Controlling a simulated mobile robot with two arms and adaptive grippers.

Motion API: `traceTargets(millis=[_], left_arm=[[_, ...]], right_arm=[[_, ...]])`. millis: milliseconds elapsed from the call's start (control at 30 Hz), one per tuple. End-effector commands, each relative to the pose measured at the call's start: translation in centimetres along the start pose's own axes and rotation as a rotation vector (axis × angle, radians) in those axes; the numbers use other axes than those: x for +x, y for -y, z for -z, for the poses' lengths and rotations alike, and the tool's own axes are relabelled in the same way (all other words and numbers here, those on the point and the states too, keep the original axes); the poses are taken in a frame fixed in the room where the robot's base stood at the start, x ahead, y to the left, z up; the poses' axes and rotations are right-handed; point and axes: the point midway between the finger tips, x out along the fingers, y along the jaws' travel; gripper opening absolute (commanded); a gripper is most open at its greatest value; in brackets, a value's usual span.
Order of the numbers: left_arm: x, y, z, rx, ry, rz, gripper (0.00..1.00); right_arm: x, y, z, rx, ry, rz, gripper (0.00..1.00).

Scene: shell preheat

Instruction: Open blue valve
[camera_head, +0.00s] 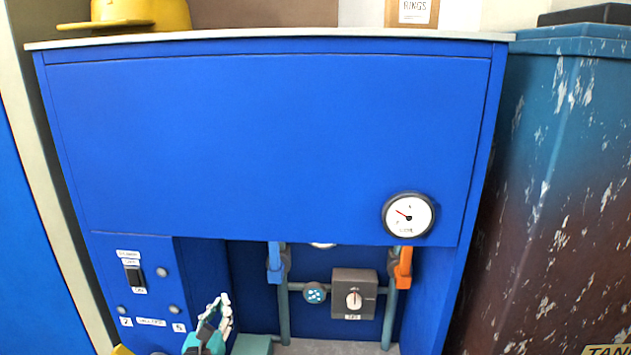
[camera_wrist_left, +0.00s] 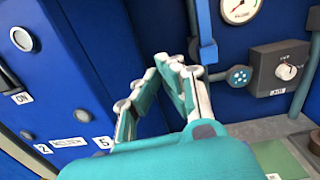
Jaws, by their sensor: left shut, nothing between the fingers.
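The blue valve handle (camera_head: 275,262) sits on the left vertical pipe, in the recess under the blue cabinet panel. It points down along the pipe. In the left wrist view the blue handle (camera_wrist_left: 206,38) shows at the top, beyond my fingertips. My left gripper (camera_head: 224,302) is to the left of and below the handle, apart from it in the picture. Its fingers (camera_wrist_left: 172,62) are closed together at the tips with nothing between them. My right gripper is in neither view.
An orange valve handle (camera_head: 403,267) is on the right pipe. Between the pipes are a grey knob box (camera_head: 353,293) and a round blue fitting (camera_head: 315,293). A gauge (camera_head: 408,215) is on the panel. A switch panel (camera_head: 135,274) stands left of the recess.

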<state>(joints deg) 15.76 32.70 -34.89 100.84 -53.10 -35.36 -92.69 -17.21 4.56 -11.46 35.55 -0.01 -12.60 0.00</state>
Motion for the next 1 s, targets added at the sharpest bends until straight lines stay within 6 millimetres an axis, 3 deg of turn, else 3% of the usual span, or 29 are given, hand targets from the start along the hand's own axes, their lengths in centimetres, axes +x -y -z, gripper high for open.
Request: traceTargets(millis=[33,167,200,300,400,600,900,933,1000], left_arm=[[-2.7,0.0,2.0,-0.298,-0.071,-0.082,0.0],[-9.9,-1.1,6.9,-1.02,-0.219,-0.382,0.0],[-12.4,-1.2,8.4,-1.221,-0.254,-0.496,0.0],[-18.1,-1.3,11.2,-1.606,-0.301,-0.764,0.0],[-22.6,-1.0,12.8,-1.851,-0.313,-0.984,0.0],[-29.3,-0.1,14.1,-2.14,-0.286,-1.343,0.0],[-37.4,1.5,14.0,-2.371,-0.174,-1.815,0.0],[-38.1,1.7,13.9,-2.385,-0.159,-1.862,0.0],[-37.3,1.6,16.3,-2.37,-0.165,-1.852,0.0]], right_arm=[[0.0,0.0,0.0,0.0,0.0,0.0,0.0],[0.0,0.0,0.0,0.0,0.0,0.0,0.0],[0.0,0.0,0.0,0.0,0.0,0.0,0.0],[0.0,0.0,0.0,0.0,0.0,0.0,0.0],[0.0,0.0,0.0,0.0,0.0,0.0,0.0],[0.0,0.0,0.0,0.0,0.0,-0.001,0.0],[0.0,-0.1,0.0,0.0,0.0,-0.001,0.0],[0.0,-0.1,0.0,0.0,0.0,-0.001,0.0],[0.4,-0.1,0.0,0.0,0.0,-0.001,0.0]])
